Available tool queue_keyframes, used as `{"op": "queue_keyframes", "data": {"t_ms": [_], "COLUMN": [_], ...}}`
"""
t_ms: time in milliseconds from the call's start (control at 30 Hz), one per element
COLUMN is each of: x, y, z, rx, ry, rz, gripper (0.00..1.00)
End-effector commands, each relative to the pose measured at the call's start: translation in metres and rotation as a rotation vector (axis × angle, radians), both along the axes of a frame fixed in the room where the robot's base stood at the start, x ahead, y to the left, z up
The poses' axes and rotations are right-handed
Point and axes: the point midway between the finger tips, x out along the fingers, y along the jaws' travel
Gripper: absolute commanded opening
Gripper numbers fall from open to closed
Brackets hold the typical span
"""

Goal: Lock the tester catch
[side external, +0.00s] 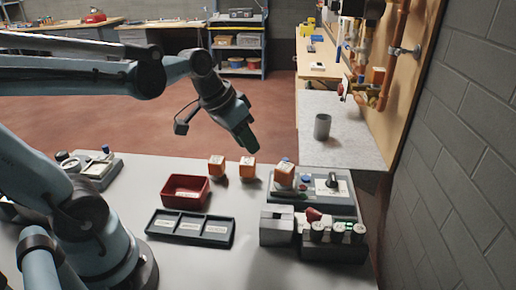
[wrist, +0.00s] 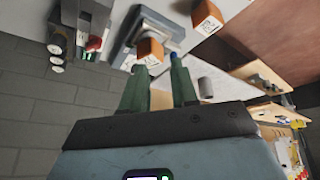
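The tester appears to be the grey box (side external: 318,205) at the right of the table. It has a black knob or lever (side external: 332,181) on a white plate, and small coloured buttons. Which part is the catch, and whether it is locked, I cannot tell. An orange block (side external: 284,175) sits on the tester's left part; in the wrist view an orange block (wrist: 150,50) shows just beyond the fingertips. My gripper (side external: 248,143) hangs in the air above and behind the orange blocks, clear of the tester. In the wrist view its green fingers (wrist: 158,72) are apart with nothing held.
Two more orange blocks (side external: 216,166) (side external: 248,168) stand left of the tester. A red bin (side external: 185,190) and a dark three-part tray (side external: 190,228) lie further left. A grey box (side external: 277,226) and several white-topped cylinders (side external: 318,231) stand in front. A brick wall (side external: 470,150) is at right.

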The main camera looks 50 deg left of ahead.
Motion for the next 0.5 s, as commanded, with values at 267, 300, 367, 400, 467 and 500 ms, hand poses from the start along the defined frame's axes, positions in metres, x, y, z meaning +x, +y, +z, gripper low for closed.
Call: {"op": "queue_keyframes", "data": {"t_ms": [267,300,367,400,467,500], "x": [0.049,0.055,0.065,0.071,0.079,0.084], "y": [0.040,0.047,0.058,0.065,0.077,0.085], "z": [0.006,0.005,0.003,0.002,-0.001,-0.003], "rx": [-0.123,-0.144,-0.175,-0.196,-0.229,-0.250], "ry": [0.092,0.099,0.104,0.106,0.104,0.102], "rz": [-0.089,-0.107,-0.133,-0.152,-0.180,-0.199], "gripper": [0.00,0.00,0.00,0.00,0.00,0.00]}}
